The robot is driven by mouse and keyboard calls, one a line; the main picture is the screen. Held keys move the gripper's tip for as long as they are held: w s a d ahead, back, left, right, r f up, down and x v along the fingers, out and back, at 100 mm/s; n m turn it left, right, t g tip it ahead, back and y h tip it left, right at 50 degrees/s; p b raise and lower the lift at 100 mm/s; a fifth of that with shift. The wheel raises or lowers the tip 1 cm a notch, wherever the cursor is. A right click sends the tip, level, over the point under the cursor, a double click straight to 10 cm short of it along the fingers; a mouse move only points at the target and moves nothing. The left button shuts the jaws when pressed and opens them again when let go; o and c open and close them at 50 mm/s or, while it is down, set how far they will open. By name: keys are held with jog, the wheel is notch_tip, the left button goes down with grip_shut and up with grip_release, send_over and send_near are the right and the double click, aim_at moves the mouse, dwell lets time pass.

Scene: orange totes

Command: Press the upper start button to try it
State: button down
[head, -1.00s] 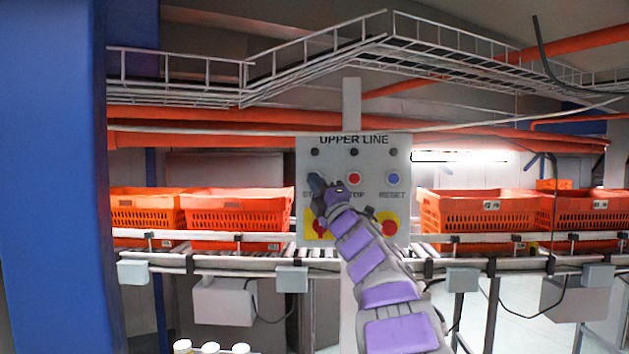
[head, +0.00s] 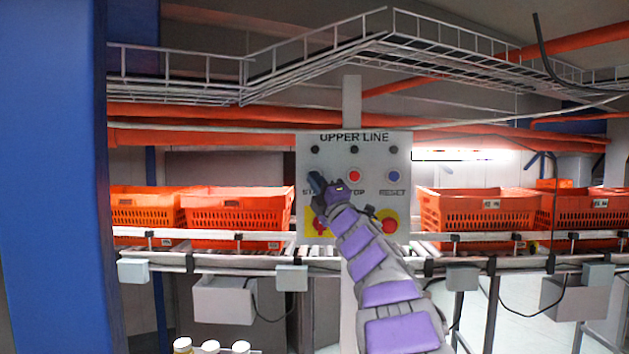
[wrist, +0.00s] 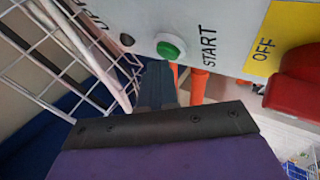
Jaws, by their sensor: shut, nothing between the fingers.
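The grey control panel (head: 372,152) is headed "UPPER LINE". It carries a red stop button (head: 354,175), a blue reset button (head: 394,177) and a red knob on yellow (head: 390,224). My gripper (head: 314,183) is shut and empty in front of the panel's left side and hides the start button in the head view. In the wrist view the green start button (wrist: 170,46) shows beside the word "START". My gripper (wrist: 157,75) is just beside the button there; I cannot tell whether it touches the panel.
Orange totes (head: 238,212) stand on the conveyor left of the panel, and more totes (head: 480,212) stand to its right. A blue column (head: 55,180) fills the left edge. A wire cable tray (head: 320,58) runs overhead.

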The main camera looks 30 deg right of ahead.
jog(key=shift+s+a, duration=0.2)
jog(key=shift+s, duration=0.25)
jog(key=s+b, duration=0.1)
jog(key=s+a, duration=0.1)
jog(key=s, duration=0.1)
jog(key=s+a+b, duration=0.1)
jog(key=shift+s+a+b, duration=0.2)
jog(key=shift+a+b, duration=0.05)
jog(key=shift+b, duration=0.1)
dwell(0.7)
